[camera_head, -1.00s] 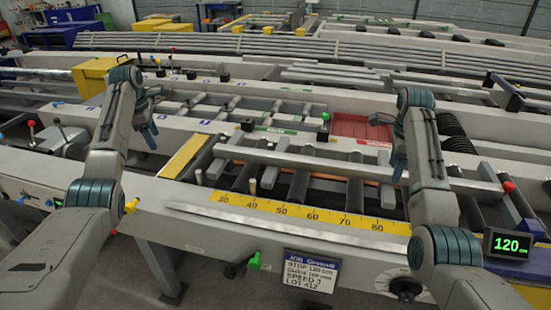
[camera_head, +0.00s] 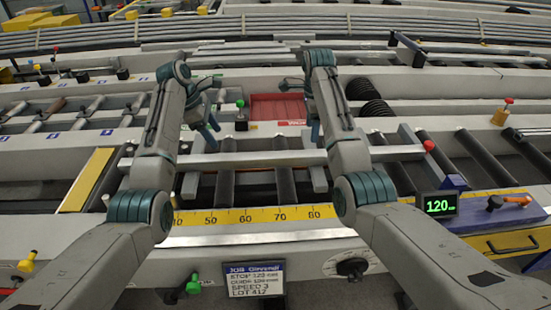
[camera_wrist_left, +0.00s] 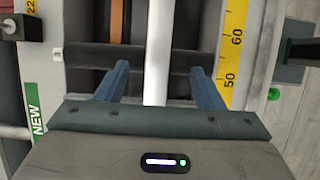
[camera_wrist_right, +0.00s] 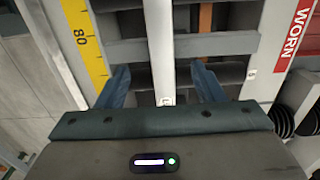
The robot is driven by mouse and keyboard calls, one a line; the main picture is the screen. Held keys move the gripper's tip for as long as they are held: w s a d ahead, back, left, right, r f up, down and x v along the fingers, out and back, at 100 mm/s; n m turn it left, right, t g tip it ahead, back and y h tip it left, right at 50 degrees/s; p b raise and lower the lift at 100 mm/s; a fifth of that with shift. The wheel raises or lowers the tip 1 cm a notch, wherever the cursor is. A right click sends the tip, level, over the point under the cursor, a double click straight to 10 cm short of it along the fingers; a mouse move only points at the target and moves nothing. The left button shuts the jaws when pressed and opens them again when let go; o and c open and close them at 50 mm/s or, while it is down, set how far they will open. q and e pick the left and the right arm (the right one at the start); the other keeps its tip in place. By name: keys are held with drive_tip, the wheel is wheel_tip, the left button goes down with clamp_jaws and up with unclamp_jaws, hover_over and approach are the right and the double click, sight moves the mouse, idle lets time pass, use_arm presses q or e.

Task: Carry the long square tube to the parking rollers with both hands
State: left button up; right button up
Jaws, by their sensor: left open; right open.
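The long square tube (camera_head: 265,158) is a pale metal bar lying left to right across dark rollers, behind the yellow scale. My left gripper (camera_head: 212,132) is open above the tube's left part. In the left wrist view the tube (camera_wrist_left: 157,70) runs between its two blue fingers (camera_wrist_left: 160,80), with gaps on both sides. My right gripper (camera_head: 314,125) is open above the right part. In the right wrist view the tube (camera_wrist_right: 159,40) passes between its spread fingers (camera_wrist_right: 163,82). I cannot tell which rollers are the parking rollers.
A yellow scale (camera_head: 245,216) runs along the front rail. A red tray (camera_head: 277,106) lies behind the tube. A red knob (camera_head: 429,146) is near the tube's right end, with a 120 display (camera_head: 438,205) in front. Dark rollers (camera_head: 485,158) lie to the right.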

sight(231, 156)
use_arm(q)
drive_tip(key=shift+d+f, duration=0.1)
drive_tip(key=shift+f, duration=0.1)
drive_tip(key=x, duration=1)
drive_tip(key=shift+w+f, duration=0.15)
drive_tip(key=shift+f, duration=0.15)
use_arm(e)
wheel_tip(231, 156, down, 11)
drive_tip(key=shift+w, duration=0.15)
use_arm(q)
drive_tip(key=c, duration=1.3)
use_arm(e)
drive_tip(key=c, duration=1.3)
use_arm(q)
clamp_jaws()
use_arm(e)
clamp_jaws()
use_arm(q)
drive_tip(key=shift+r, duration=0.1)
use_arm(e)
drive_tip(key=shift+r, duration=0.1)
